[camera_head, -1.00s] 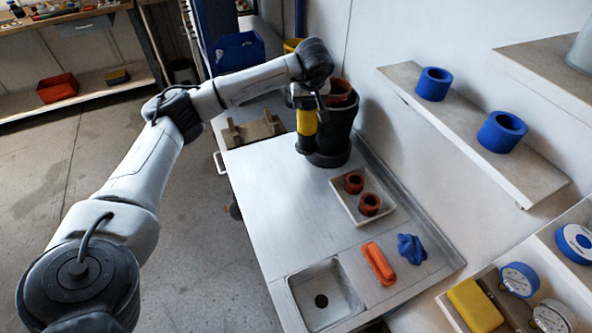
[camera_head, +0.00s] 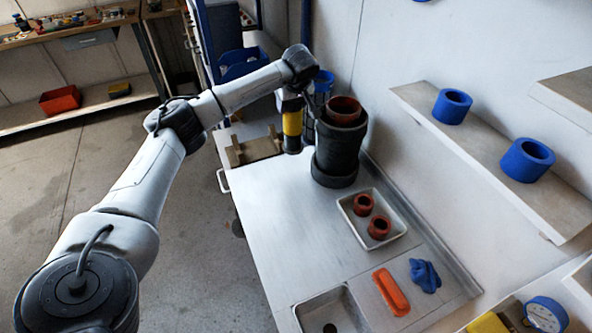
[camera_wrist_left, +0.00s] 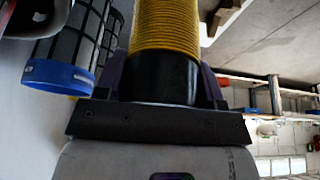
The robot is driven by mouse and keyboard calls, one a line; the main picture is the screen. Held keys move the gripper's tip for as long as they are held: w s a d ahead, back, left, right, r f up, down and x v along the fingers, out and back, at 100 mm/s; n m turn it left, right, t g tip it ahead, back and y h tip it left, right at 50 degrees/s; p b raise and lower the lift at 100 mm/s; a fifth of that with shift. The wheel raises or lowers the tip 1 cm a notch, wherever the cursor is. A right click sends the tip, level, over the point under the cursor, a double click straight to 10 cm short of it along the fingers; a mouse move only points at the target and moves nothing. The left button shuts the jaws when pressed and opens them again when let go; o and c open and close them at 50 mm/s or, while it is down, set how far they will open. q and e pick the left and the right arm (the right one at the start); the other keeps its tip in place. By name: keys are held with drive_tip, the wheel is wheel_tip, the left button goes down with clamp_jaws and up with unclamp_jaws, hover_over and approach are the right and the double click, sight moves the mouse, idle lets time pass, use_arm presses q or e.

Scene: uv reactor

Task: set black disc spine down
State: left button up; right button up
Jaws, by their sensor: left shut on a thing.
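My left gripper (camera_head: 291,102) is shut on a yellow ribbed cylinder with black ends, probably the black disc spine (camera_head: 292,123). The spine hangs upright just left of the dark vessel (camera_head: 337,155); whether its lower end touches anything I cannot tell. In the left wrist view, the gripper fingers (camera_wrist_left: 163,80) clasp the spine's black collar, with the yellow ribbed part of the spine (camera_wrist_left: 165,25) beyond. The vessel stands on the metal bench (camera_head: 270,205) and has a reddish-brown ring (camera_head: 343,108) at its top. My right gripper is not in view.
A tray (camera_head: 353,222) with two reddish-brown rings stands in front of the vessel. An orange block (camera_head: 390,291) and a blue piece (camera_head: 425,275) lie nearer. A dark cylinder with a blue rim (camera_wrist_left: 60,72) is close beside the spine. The bench's left part is clear.

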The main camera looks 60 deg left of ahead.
sight(296, 112)
use_arm(q)
drive_tip(key=f, duration=0.6)
drive_tip(key=shift+a+f+p, duration=0.1)
drive_tip(key=shift+a+p, duration=0.15)
drive_tip(key=shift+p, duration=0.1)
drive_tip(key=shift+f+p, duration=0.3)
drive_tip(key=shift+f, duration=1.75)
drive_tip(key=o, duration=1.4)
drive_tip(key=b+v, duration=0.1)
drive_tip(key=v, duration=0.9)
drive_tip(key=shift+w+r+b, duration=0.1)
drive_tip(key=shift+r+b, duration=0.2)
drive_tip(key=shift+v, duration=0.85)
